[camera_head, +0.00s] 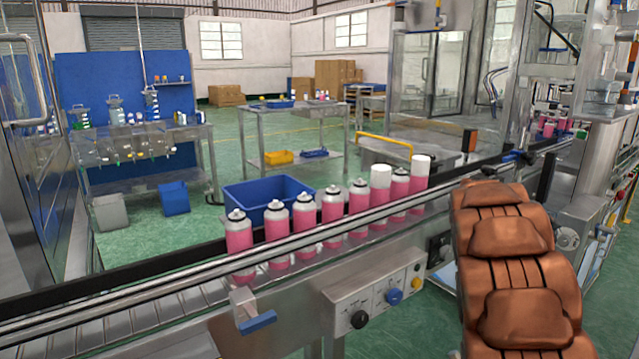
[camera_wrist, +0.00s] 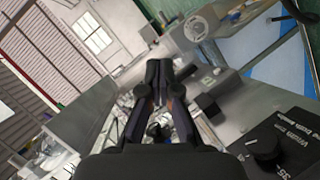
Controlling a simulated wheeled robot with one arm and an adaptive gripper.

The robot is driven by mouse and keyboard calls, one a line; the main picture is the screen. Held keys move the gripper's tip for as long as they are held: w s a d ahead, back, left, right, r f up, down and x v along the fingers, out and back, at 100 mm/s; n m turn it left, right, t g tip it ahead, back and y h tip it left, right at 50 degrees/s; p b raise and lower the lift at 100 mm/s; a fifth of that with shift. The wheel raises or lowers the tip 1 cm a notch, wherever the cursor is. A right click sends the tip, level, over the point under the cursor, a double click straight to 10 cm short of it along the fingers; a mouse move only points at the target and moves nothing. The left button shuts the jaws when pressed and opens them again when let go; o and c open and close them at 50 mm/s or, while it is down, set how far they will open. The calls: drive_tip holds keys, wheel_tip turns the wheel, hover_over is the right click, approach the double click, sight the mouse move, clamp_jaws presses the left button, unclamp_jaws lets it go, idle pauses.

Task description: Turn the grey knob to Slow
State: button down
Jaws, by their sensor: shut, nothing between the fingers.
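In the head view, a light control panel (camera_head: 376,300) on the conveyor's front carries a black knob (camera_head: 359,319), a blue knob (camera_head: 394,297) and a yellow button (camera_head: 416,283). Its lettering is too small to read. I cannot make out a grey knob for certain in either view. In the wrist view, my gripper (camera_wrist: 158,68) is shut and empty, its fingertips together and apart from any knob. A dark knob (camera_wrist: 264,146) on a black plate marked "Width mm" shows at the lower right there. My gripper does not show in the head view.
Several pink cans (camera_head: 332,207) stand in a row on the conveyor behind a metal guide rail (camera_head: 200,267). A clamp with a blue handle (camera_head: 258,322) sticks out in front. A blue crate (camera_head: 235,193) lies behind the cans. A round grey housing (camera_wrist: 194,25) shows in the wrist view.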

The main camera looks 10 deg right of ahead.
drive_tip(key=w+d+f+n+t+h+b, duration=0.1)
drive_tip(key=w+d+f+b, duration=0.2)
drive_tip(key=d+f, duration=0.25)
drive_tip(key=w+d+f+n+t+h+b, duration=0.1)
drive_tip(key=w+d+f+b, duration=0.25)
drive_tip(key=d, duration=0.35)
drive_tip(key=n+t+b, duration=0.2)
drive_tip(key=t+b, duration=0.1)
drive_tip(key=b, duration=0.3)
approach(564, 241)
wheel_tip(564, 241, down, 4)
drive_tip(key=s+d, duration=0.1)
drive_tip(key=d, duration=0.1)
drive_tip(key=shift+h, duration=0.3)
drive_tip(key=p+x, duration=0.2)
drive_tip(key=p, duration=0.2)
drive_tip(key=p+x, duration=0.2)
drive_tip(key=p, duration=0.3)
drive_tip(key=p+x, duration=0.2)
drive_tip(key=p, duration=0.2)
drive_tip(key=shift+w+d+r+p, duration=0.15)
drive_tip(key=shift+d+r+p, duration=0.05)
drive_tip(key=shift+r+p, duration=0.15)
drive_tip(key=shift+d+f, duration=0.1)
drive_tip(key=shift+w, duration=0.1)
drive_tip(key=shift+w, duration=0.1)
drive_tip(key=shift+b, duration=1.25)
